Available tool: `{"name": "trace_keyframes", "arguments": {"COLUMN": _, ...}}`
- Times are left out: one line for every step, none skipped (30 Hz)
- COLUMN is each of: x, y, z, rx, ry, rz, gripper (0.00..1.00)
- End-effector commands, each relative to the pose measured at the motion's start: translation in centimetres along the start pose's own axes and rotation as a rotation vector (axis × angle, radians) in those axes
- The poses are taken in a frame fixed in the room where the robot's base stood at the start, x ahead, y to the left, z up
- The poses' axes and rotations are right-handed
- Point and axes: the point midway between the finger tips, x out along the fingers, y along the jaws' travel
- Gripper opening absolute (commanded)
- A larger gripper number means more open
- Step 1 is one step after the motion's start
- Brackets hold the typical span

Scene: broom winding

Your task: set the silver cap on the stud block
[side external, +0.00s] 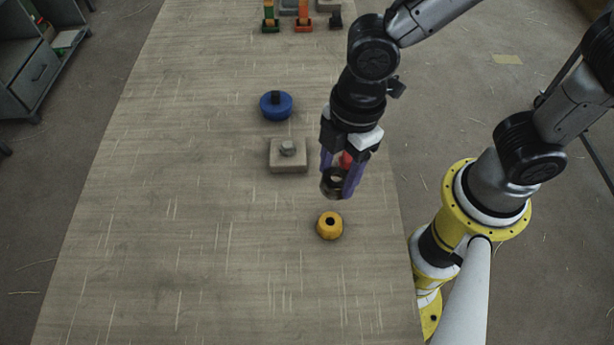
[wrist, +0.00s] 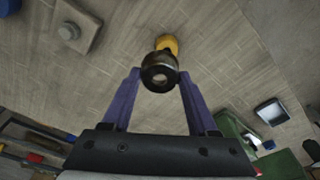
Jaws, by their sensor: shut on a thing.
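The silver cap is a dark metallic ring-like piece with a hole, seen in the wrist view (wrist: 160,72) between the fingertips. My gripper (side external: 341,188) is shut on it and holds it above the table. In the side view the cap (side external: 332,184) shows at the fingertips, partly hidden by the purple fingers. The stud block (side external: 288,157) is a pale square block with a grey stud on top, to the left of my gripper. It also shows at the upper left of the wrist view (wrist: 77,28), apart from the cap.
A yellow knob with a dark hole (side external: 329,226) sits on the table just below my gripper in the picture. A blue round piece (side external: 276,105) lies beyond the block. Green and orange pieces stand at the far end. The table's left side (side external: 170,200) is clear.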

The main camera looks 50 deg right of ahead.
Motion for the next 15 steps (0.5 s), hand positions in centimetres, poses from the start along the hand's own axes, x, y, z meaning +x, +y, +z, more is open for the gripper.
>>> {"name": "trace_keyframes", "arguments": {"x": -0.3, "y": -0.3, "z": 0.4, "rx": 0.000, "ry": 0.002, "rz": 0.002, "gripper": 0.07}}
{"name": "trace_keyframes", "arguments": {"x": -0.5, "y": -0.4, "z": 0.6, "rx": 0.000, "ry": 0.003, "rz": 0.002, "gripper": 0.07}}
{"name": "trace_keyframes", "arguments": {"x": -0.6, "y": -0.5, "z": 0.8, "rx": 0.001, "ry": 0.002, "rz": 0.002, "gripper": 0.07}}
{"name": "trace_keyframes", "arguments": {"x": -0.7, "y": -0.6, "z": 0.9, "rx": 0.004, "ry": 0.001, "rz": 0.002, "gripper": 0.07}}
{"name": "trace_keyframes", "arguments": {"x": -0.8, "y": -0.6, "z": 0.9, "rx": 0.006, "ry": 0.001, "rz": 0.002, "gripper": 0.07}}
{"name": "trace_keyframes", "arguments": {"x": -1.1, "y": -0.5, "z": 0.7, "rx": 0.008, "ry": 0.002, "rz": 0.002, "gripper": 0.07}}
{"name": "trace_keyframes", "arguments": {"x": -1.3, "y": -0.2, "z": 0.4, "rx": 0.012, "ry": 0.002, "rz": 0.003, "gripper": 0.07}}
{"name": "trace_keyframes", "arguments": {"x": -1.4, "y": 0.1, "z": 0.1, "rx": 0.015, "ry": 0.002, "rz": 0.003, "gripper": 0.07}}
{"name": "trace_keyframes", "arguments": {"x": -1.6, "y": 0.8, "z": -0.4, "rx": 0.028, "ry": 0.001, "rz": 0.004, "gripper": 0.07}}
{"name": "trace_keyframes", "arguments": {"x": -1.6, "y": 1.6, "z": -0.9, "rx": 0.042, "ry": 0.000, "rz": 0.006, "gripper": 0.07}}
{"name": "trace_keyframes", "arguments": {"x": -1.6, "y": 2.5, "z": -1.2, "rx": 0.060, "ry": -0.001, "rz": 0.007, "gripper": 0.07}}
{"name": "trace_keyframes", "arguments": {"x": -1.6, "y": 3.9, "z": -1.6, "rx": 0.089, "ry": -0.002, "rz": 0.010, "gripper": 0.07}}
{"name": "trace_keyframes", "arguments": {"x": -1.5, "y": 5.0, "z": -1.8, "rx": 0.112, "ry": -0.002, "rz": 0.013, "gripper": 0.07}}
{"name": "trace_keyframes", "arguments": {"x": -1.4, "y": 6.2, "z": -2.0, "rx": 0.137, "ry": -0.003, "rz": 0.015, "gripper": 0.07}}
{"name": "trace_keyframes", "arguments": {"x": -1.1, "y": 7.8, "z": -2.1, "rx": 0.170, "ry": -0.003, "rz": 0.019, "gripper": 0.07}}
